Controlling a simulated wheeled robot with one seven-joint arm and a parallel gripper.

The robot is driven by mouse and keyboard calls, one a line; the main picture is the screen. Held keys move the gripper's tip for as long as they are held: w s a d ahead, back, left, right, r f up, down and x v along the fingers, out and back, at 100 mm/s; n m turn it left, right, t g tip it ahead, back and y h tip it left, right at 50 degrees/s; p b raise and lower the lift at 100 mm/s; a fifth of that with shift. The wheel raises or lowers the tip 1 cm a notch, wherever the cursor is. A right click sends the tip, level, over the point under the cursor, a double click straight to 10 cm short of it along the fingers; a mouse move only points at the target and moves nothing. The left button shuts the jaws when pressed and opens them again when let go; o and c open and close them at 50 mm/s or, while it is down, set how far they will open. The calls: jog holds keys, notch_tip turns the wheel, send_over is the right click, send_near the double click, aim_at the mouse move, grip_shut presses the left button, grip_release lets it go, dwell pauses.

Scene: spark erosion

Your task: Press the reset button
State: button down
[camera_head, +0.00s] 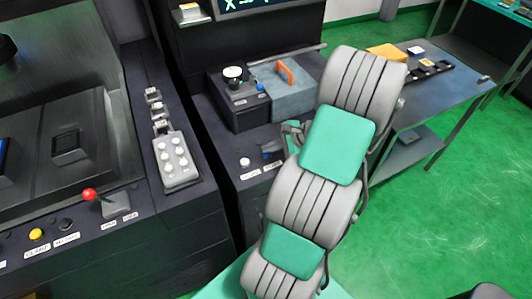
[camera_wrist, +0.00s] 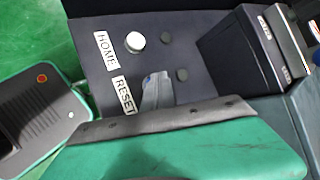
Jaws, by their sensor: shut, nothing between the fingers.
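In the wrist view a RESET label (camera_wrist: 124,95) lies on a dark sloped panel, below a HOME label (camera_wrist: 105,48). A round white button (camera_wrist: 135,42) sits beside HOME. My gripper (camera_wrist: 155,88) is shut and empty, its grey fingertips over the panel right beside the RESET label. They cover the spot where a button beside that label would be, so I see no reset button there. I cannot tell whether the tips touch anything. In the head view the white button (camera_head: 245,162) shows, while my arm hides most of the gripper.
A grey table (camera_head: 440,90) is at the right.

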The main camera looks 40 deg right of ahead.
aim_at(269, 155)
dwell(0.3)
jog(key=shift+r+p, duration=0.85)
jog(key=shift+p, duration=0.15)
notch_tip(269, 155, up, 5)
jog(key=p, duration=0.5)
dwell(0.6)
